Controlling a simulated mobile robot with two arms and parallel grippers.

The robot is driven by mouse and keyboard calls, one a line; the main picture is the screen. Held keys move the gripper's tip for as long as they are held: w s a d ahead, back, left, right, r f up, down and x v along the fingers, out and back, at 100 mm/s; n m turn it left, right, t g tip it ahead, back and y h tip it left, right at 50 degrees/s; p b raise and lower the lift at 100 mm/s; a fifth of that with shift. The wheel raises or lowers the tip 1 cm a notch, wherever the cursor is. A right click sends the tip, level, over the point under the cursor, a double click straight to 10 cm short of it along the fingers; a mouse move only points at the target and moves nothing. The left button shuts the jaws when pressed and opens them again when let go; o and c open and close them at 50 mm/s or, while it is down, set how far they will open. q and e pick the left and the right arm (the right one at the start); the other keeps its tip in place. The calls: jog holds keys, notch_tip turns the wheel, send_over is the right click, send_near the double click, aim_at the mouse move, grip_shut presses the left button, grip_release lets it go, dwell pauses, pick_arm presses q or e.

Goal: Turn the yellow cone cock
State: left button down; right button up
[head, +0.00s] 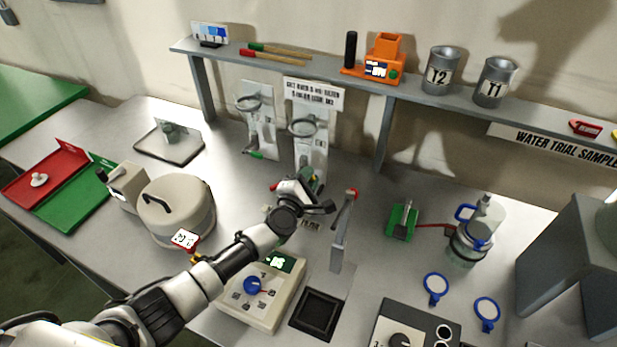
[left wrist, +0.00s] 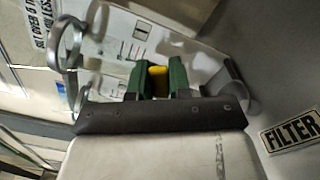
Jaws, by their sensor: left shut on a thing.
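The yellow cone cock (left wrist: 158,80) shows in the left wrist view as a small yellow piece between the two green fingers of my left gripper (left wrist: 157,78). The fingers are shut on it from both sides. Only its near end shows; the rest is hidden between the fingers. In the head view my left gripper (head: 313,187) is at the foot of the right-hand white stand panel (head: 311,150), which has a metal ring. The cock itself is hidden there by the gripper. I do not see my right gripper.
A second ring panel with a green-handled tap (head: 254,154) stands to the left. A red-tipped upright post (head: 343,230) stands close to the right. A beige round pot (head: 176,212) and a blue-knob control box (head: 262,292) lie near my forearm. A shelf (head: 290,70) runs behind.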

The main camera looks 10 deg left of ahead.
pick_arm(q)
jog(key=shift+f, duration=0.1)
jog(key=shift+d+f+m, duration=0.2)
jog(key=shift+f+m, duration=0.1)
jog(key=shift+m, duration=0.7)
jog(key=shift+f+m, duration=0.35)
jog(key=shift+m, duration=0.6)
jog(key=shift+f+m, duration=0.35)
jog(key=shift+m, duration=0.6)
jog(key=shift+s, duration=0.1)
jog(key=c, duration=1)
grip_release()
jog(key=shift+c, duration=0.2)
